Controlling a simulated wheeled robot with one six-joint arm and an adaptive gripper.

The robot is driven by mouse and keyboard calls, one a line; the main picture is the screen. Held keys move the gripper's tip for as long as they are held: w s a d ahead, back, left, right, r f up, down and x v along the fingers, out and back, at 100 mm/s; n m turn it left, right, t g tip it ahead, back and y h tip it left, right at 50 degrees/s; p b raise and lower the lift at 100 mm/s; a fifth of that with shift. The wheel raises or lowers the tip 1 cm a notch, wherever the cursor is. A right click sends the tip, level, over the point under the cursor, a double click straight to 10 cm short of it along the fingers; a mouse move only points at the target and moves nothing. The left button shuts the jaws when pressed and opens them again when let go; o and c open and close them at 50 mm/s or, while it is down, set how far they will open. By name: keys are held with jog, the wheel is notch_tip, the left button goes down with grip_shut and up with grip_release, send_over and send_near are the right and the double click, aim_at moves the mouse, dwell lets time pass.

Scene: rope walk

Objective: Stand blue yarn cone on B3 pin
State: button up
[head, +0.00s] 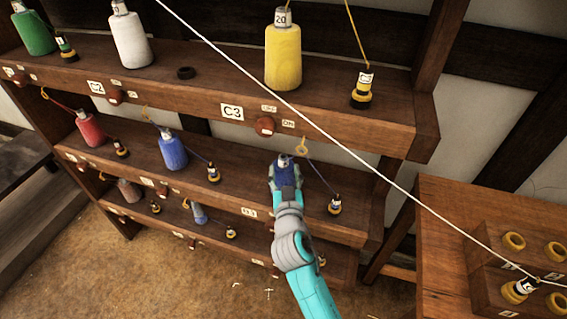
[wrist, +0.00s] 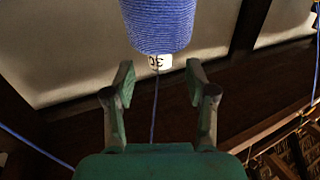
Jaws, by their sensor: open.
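A blue yarn cone (head: 287,173) with a pale top stands upright at the right of the middle shelf. In the wrist view the blue cone (wrist: 158,24) is just beyond my fingertips, its white label towards me and a thread trailing from it. My gripper (head: 285,190) is at the cone's near side in the head view and partly covers it. In the wrist view my gripper (wrist: 160,72) is open with nothing between its fingers. A label (head: 249,212) on the shelf edge left of my arm is too small to read surely. Any pin under the cone is hidden.
Another blue cone (head: 172,150) stands left on the same shelf. A small dark bobbin (head: 335,205) stands right of my gripper, tied by a thread. The upper shelf (head: 205,88) overhangs. A white cord crosses the head view diagonally. A table with a box (head: 520,250) is at right.

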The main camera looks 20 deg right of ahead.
jog(key=v, duration=0.7)
jog(key=s+f+n+g+y, duration=0.1)
jog(key=s+f, duration=0.3)
jog(key=s, duration=0.3)
jog(key=s+d+f+n+y, duration=0.1)
jog(key=s+f+y, duration=0.15)
jog(key=s, duration=0.55)
jog(key=s+f+n+g+y, duration=0.1)
jog(key=s+f, duration=0.4)
jog(key=s, duration=0.2)
jog(key=d+r+v, duration=0.1)
jog(key=v, duration=2)
jog(key=shift+w+d+r+g, duration=0.15)
jog(key=shift+d+r+g, duration=0.1)
jog(key=shift+d+g, duration=0.1)
